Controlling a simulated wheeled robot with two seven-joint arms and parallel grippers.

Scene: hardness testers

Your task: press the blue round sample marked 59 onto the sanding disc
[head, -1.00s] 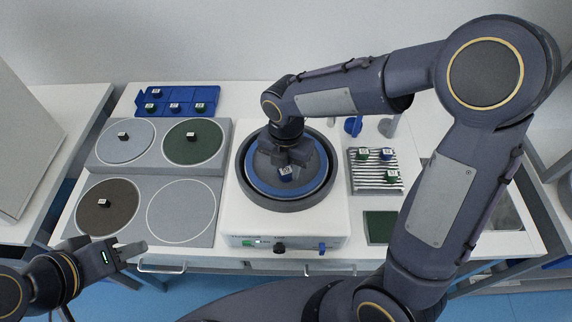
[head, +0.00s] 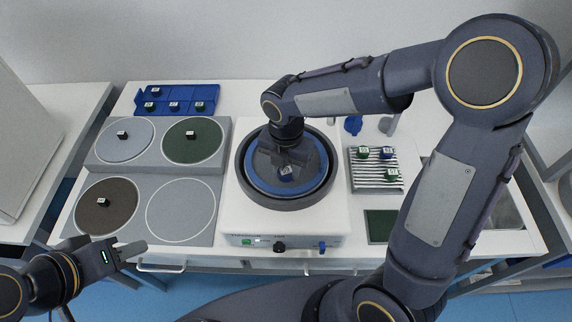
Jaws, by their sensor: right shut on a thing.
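The blue round sample (head: 286,172) has a white label on top, too small to read surely. It is in the jaws of my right gripper (head: 286,166), over the sanding disc (head: 262,183) of the white machine. The disc is dark with a blue rim and sits in a dark round bowl. The sample is at or very near the disc's surface; I cannot tell whether it touches. My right arm hides the back of the disc. My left gripper (head: 132,249) is at the lower left, in front of the table, with its fingers seen edge-on and nothing visible in it.
A blue rack (head: 180,94) with several samples stands at the back left. Four-place grey plates with discs (head: 181,210) lie left of the machine, some holding samples. A ribbed tray (head: 365,179) with samples and a green pad (head: 380,226) lie to the right.

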